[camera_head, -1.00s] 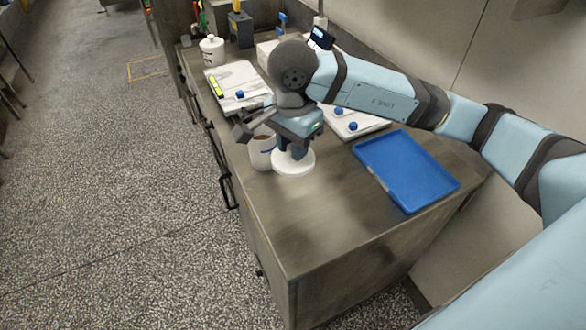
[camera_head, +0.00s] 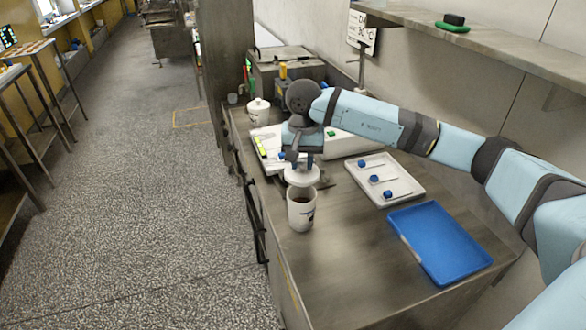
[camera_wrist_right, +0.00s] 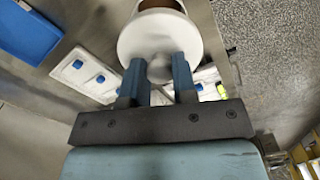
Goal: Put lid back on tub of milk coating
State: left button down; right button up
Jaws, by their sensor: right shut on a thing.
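The open tub (camera_head: 300,213) is a white cup with brown coating inside, upright near the counter's left edge. My right gripper (camera_head: 302,164) is shut on the knob of the round white lid (camera_head: 302,178). The lid is roughly level, just beyond the tub's mouth in the head view, and appears raised; the brown contents still show. In the right wrist view the lid (camera_wrist_right: 150,38) hangs from its knob between the fingers (camera_wrist_right: 158,75) and covers part of the tub (camera_wrist_right: 163,5). My left gripper is out of view.
A blue tray (camera_head: 440,243) lies at the counter's right. A white tray (camera_head: 405,183) with blue-ended tools lies behind it. Another lidded white tub (camera_head: 258,112) stands farther back. A shelf (camera_head: 490,58) runs along the right wall.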

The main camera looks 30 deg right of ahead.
aim_at(303, 172)
jog(key=shift+d+f+b, duration=0.1)
jog(key=shift+f+b, duration=0.7)
jog(key=shift+f, duration=1.25)
jog(key=shift+f+b, duration=0.7)
jog(key=shift+f, duration=0.45)
jog(key=shift+b, duration=0.65)
jog(key=shift+f+b, duration=0.2)
jog(key=shift+b, duration=0.35)
jog(key=o, duration=1.5)
jog(key=shift+c, duration=0.2)
